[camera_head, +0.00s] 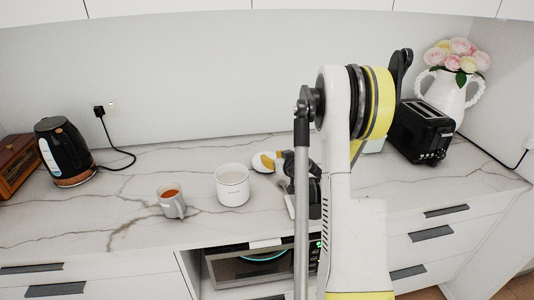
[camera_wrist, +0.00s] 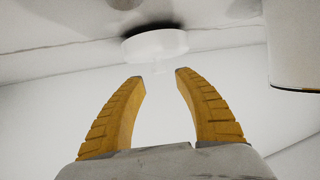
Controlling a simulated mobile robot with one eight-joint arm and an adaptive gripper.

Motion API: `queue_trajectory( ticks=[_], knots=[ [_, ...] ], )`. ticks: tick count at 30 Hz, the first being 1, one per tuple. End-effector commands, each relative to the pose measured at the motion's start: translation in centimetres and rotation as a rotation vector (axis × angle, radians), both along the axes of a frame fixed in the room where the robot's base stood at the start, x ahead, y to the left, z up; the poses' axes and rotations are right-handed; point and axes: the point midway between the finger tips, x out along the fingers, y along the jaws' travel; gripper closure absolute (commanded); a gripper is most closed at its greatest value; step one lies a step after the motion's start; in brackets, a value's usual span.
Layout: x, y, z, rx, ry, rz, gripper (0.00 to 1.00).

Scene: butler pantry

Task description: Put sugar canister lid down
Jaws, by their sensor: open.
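The white sugar canister (camera_head: 232,190) stands upright on the marble counter with its top uncovered and pale contents showing. Its white side also fills the upper right of the wrist view (camera_wrist: 292,45). The white round lid (camera_wrist: 155,46) rests on the counter, just ahead of my fingertips. In the head view the lid (camera_head: 258,163) lies behind and to the right of the canister, partly hidden by my gripper. My gripper (camera_wrist: 161,74) is open with its two yellow fingers apart. Nothing is held between them. In the head view my gripper (camera_head: 272,160) is partly hidden by my arm.
A mug of brown drink (camera_head: 171,203) stands left of the canister. A black kettle (camera_head: 63,152) is at the far left, beside a wooden box (camera_head: 18,165). A black toaster (camera_head: 421,131) and a flower jug (camera_head: 447,94) stand at the right. Counter between kettle and canister is mostly clear.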

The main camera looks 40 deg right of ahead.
Motion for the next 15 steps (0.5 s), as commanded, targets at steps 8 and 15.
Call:
queue_trajectory(
  ticks=[8, 15],
  knots=[
    [-4.2, 1.1, 1.8, 0.0, 0.0, -0.001, 0.61],
    [-3.6, 6.1, 4.4, 0.031, 0.045, 0.061, 0.61]
  ],
)
